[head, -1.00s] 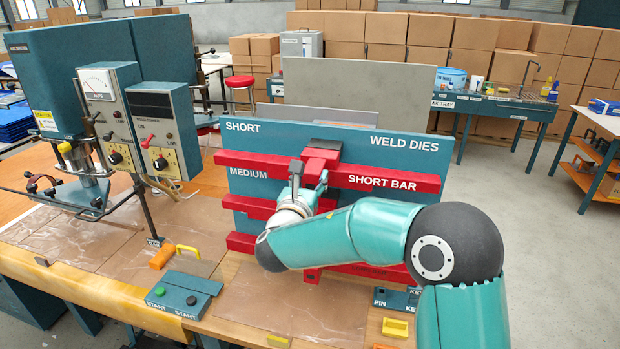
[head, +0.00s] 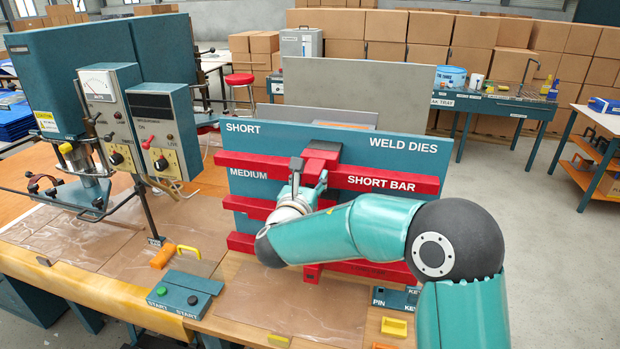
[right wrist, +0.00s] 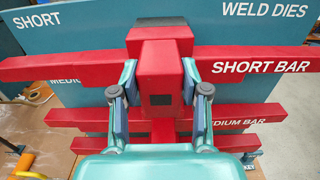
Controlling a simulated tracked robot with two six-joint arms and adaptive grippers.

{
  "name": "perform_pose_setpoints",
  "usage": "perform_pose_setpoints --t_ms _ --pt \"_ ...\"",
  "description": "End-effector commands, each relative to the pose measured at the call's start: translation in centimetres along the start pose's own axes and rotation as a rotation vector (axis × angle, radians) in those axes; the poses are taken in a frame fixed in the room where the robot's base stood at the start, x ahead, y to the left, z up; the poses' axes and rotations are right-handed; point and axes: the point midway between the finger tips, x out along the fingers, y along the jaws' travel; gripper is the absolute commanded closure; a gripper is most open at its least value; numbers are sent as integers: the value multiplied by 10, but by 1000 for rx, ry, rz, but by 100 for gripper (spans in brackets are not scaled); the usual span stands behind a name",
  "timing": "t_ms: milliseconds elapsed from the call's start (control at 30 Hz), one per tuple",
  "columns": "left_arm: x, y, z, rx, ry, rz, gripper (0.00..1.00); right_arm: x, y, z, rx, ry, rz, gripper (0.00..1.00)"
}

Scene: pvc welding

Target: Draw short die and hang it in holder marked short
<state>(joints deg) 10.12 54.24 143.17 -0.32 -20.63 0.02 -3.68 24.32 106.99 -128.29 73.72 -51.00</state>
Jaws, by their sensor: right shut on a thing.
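The board marked WELD DIES (head: 350,139) stands upright on the bench and bears red horizontal bars. The top bar (head: 390,180) is labelled SHORT BAR, and the word SHORT is at the board's upper left. A red block (head: 322,150) sits at the middle of the top bar; it also shows in the right wrist view (right wrist: 160,78). My right gripper (right wrist: 158,80) has its fingers on both sides of the block's front part and is shut on it. In the head view the gripper (head: 309,172) partly hides the block and the lower bars. My left gripper is out of view.
The welding machine (head: 110,80) stands at the left. A teal start-button box (head: 184,293), an orange-handled tool (head: 162,257) and yellow pieces (head: 394,327) lie near the front edge. A clear sheet (head: 290,310) covers the bench before the board.

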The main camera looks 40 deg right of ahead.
Motion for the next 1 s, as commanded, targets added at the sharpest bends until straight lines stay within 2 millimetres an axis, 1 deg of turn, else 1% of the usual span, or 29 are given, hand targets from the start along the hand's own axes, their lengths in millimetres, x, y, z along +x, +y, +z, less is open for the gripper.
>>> perform_pose_setpoints --t_ms 33,533,567,700,733,967,1000 --pt "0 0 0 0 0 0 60 0 0 3 2 -5 -1 100" --pt "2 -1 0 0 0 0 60 2 0 2 3 -6 -1 100" --pt "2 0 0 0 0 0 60 2 0 2 3 -6 -1 53" --pt "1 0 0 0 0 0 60 2 0 2 2 -4 -1 30" --pt "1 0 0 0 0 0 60 2 0 2 2 -3 -1 25" --pt "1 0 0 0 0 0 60 2 0 1 1 -1 0 25" --pt "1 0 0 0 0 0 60 1 0 -2 -2 4 1 25"
